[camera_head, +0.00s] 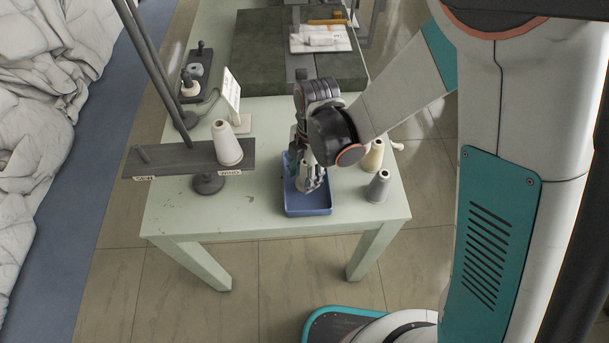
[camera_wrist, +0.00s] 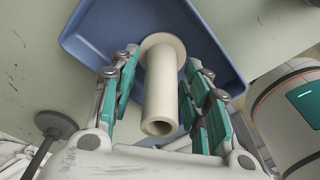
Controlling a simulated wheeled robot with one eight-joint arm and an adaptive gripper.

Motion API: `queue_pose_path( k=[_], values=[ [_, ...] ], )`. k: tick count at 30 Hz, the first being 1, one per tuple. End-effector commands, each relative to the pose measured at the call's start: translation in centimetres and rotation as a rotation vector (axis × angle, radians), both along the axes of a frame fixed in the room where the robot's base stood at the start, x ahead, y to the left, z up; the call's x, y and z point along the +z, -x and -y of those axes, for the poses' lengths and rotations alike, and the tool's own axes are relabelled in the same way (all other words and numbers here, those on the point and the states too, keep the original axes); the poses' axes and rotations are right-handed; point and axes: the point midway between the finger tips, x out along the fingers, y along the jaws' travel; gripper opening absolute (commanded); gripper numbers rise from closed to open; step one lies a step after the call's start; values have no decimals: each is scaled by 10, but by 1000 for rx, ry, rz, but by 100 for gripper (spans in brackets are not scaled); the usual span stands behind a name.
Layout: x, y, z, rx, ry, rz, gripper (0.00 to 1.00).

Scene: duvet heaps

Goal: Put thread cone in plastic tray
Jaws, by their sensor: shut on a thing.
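The blue plastic tray (camera_head: 308,212) sits near the front edge of the pale green table. My gripper (camera_head: 310,184) points down inside the tray's outline. In the wrist view my gripper (camera_wrist: 162,72) is shut on a cream thread cone (camera_wrist: 162,98), with teal-padded fingers on both sides of it. The cone's narrow, hollow end faces the camera and its wide base points toward the tray floor. The tray (camera_wrist: 112,28) lies behind it. I cannot tell whether the base touches the floor. In the head view the gripper hides most of the cone.
A cream cone (camera_head: 373,156) and a grey cone (camera_head: 379,186) stand right of the tray. A white cone (camera_head: 227,144) stands on a dark labelled bar (camera_head: 175,160) at left. A small sign (camera_head: 231,95) and a dark green mat (camera_head: 262,60) lie farther back. The table's front left is clear.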

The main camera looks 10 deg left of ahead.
Motion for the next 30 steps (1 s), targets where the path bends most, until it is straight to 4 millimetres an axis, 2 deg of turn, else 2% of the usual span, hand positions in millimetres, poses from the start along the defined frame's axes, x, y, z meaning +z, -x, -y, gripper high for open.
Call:
queue_pose_path(
  k=[8, 9, 11, 23, 26, 30],
  values=[
    [-3, 0, 0, 0, 0, 0, 15],
    [-2, 0, 0, 0, 0, 0, 52],
    [-1, 0, 0, 0, 0, 0, 63],
    [2, 0, 0, 0, 0, 0, 63],
    [12, -1, 1, 0, 0, 0, 63],
    [40, -3, 3, -1, 0, 0, 63]
  ],
)
